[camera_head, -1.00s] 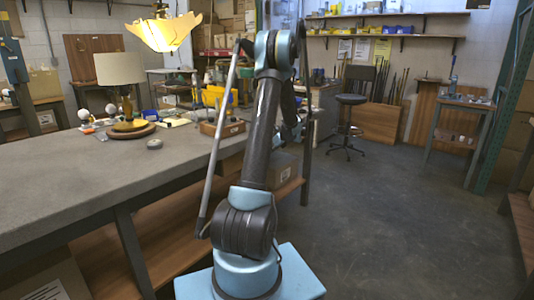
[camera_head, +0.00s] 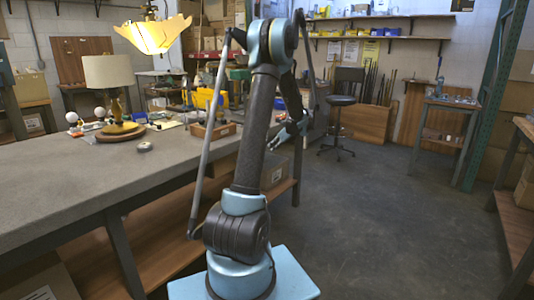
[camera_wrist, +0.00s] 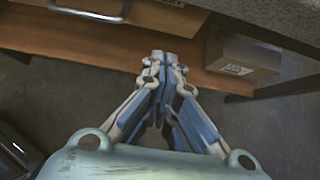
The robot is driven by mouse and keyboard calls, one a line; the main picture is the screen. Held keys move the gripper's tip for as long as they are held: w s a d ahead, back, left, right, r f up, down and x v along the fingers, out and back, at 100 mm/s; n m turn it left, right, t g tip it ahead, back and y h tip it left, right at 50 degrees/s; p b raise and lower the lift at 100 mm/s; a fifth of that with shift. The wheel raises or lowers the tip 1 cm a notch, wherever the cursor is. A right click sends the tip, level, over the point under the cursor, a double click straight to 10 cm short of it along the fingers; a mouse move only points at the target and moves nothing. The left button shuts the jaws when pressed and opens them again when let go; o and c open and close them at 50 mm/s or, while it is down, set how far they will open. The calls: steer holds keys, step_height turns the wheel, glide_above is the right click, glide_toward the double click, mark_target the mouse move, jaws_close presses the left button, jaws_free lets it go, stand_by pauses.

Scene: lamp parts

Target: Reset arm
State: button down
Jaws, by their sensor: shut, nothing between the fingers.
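My gripper (camera_wrist: 163,62) is in the wrist view with its fingertips together and nothing between them. It points at the wooden lower shelf (camera_wrist: 100,62) under the workbench, apart from it. In the head view my blue and dark arm stands raised in the middle, and its far end hangs down to the right of the bench, where the fingertips are too small to make out. The lamp (camera_head: 108,72) with a cream shade stands upright on a round wooden base (camera_head: 120,134) on the workbench (camera_head: 60,175).
A cardboard box (camera_wrist: 242,58) sits on the lower shelf close to the gripper. On the bench are white bulbs (camera_head: 72,117), a small round disc (camera_head: 145,147) and a wooden tray (camera_head: 213,130). A black stool (camera_head: 341,101) stands beyond. The floor at right is clear.

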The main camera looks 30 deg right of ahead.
steer(key=shift+v, duration=1)
steer(key=s+a+r+n+g, duration=0.15)
steer(key=s+a+n, duration=0.3)
steer(key=a, duration=0.55)
steer(key=s+a+r+n+g, duration=0.1)
steer(key=s+a+r+n, duration=0.3)
steer(key=a, duration=0.6)
steer(key=s+a+r+n+g, duration=0.2)
steer(key=s+a+n, duration=0.3)
steer(key=a, duration=0.4)
steer(key=s+a+f+n+h, duration=0.2)
steer(key=s+a+f+n, duration=0.1)
steer(key=s+a+n, duration=0.85)
steer(key=s+f+n+h, duration=0.1)
steer(key=s+f+n, duration=0.2)
steer(key=s, duration=0.4)
steer(key=s+f+n+g+h, duration=0.1)
steer(key=s+f+n, duration=0.1)
steer(key=s+f, duration=0.2)
steer(key=s, duration=0.3)
steer(key=shift+s+a+n, duration=0.15)
steer(key=shift+a+n, duration=0.05)
steer(key=shift+n, duration=0.2)
steer(key=shift+f, duration=0.15)
steer(key=shift+w+f, duration=0.15)
steer(key=shift+w, duration=0.3)
